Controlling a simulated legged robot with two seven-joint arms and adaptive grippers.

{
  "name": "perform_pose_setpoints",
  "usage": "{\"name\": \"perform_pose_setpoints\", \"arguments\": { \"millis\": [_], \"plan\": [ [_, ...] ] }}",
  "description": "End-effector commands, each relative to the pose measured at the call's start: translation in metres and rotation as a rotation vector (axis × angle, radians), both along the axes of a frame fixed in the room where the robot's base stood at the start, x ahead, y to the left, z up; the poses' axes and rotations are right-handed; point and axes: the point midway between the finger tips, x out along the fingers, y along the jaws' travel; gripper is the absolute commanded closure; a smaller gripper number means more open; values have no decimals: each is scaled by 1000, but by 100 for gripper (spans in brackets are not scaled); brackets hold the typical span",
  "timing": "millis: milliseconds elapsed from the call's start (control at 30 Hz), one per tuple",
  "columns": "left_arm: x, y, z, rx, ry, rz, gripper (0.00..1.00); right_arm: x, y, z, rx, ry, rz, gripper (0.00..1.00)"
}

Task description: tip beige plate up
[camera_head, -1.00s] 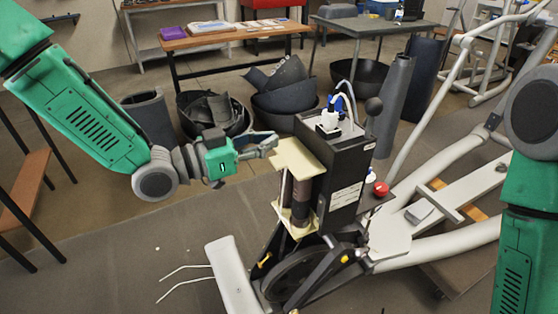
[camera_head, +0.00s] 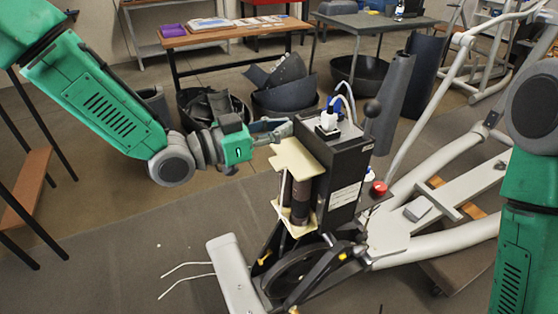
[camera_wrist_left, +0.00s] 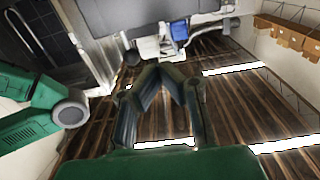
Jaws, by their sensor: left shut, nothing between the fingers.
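The beige plate (camera_head: 294,158) lies roughly level at the top of the black machine housing (camera_head: 340,165), on its left side. A dark cylinder (camera_head: 301,195) stands below it, with a second beige plate (camera_head: 297,225) at its foot. My left gripper (camera_head: 289,128) is shut and empty. It reaches in from the left, with its tips just beyond the plate's far edge, close to the top of the housing. I cannot tell whether it touches either. In the left wrist view its fingers (camera_wrist_left: 165,72) come together. My right arm stands at the right edge; its gripper is out of view.
A white plug with cables (camera_head: 328,120) sits on top of the housing. The grey elliptical frame (camera_head: 450,215) fills the right side. Black tubs (camera_head: 285,102) stand behind, before a wooden table (camera_head: 235,33). Open floor lies to the left.

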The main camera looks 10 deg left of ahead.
Motion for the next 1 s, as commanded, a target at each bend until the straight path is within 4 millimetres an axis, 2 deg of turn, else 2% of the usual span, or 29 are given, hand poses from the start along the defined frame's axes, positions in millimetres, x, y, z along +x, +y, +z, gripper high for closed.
{"name": "perform_pose_setpoints", "arguments": {
  "millis": [267,1000],
  "plan": [
    [1,-2,0,0,0,-1,100,0,0,0,0,0,0,60],
    [17,-25,7,0,0,-1,100,0,0,2,0,0,0,60]
  ]
}}
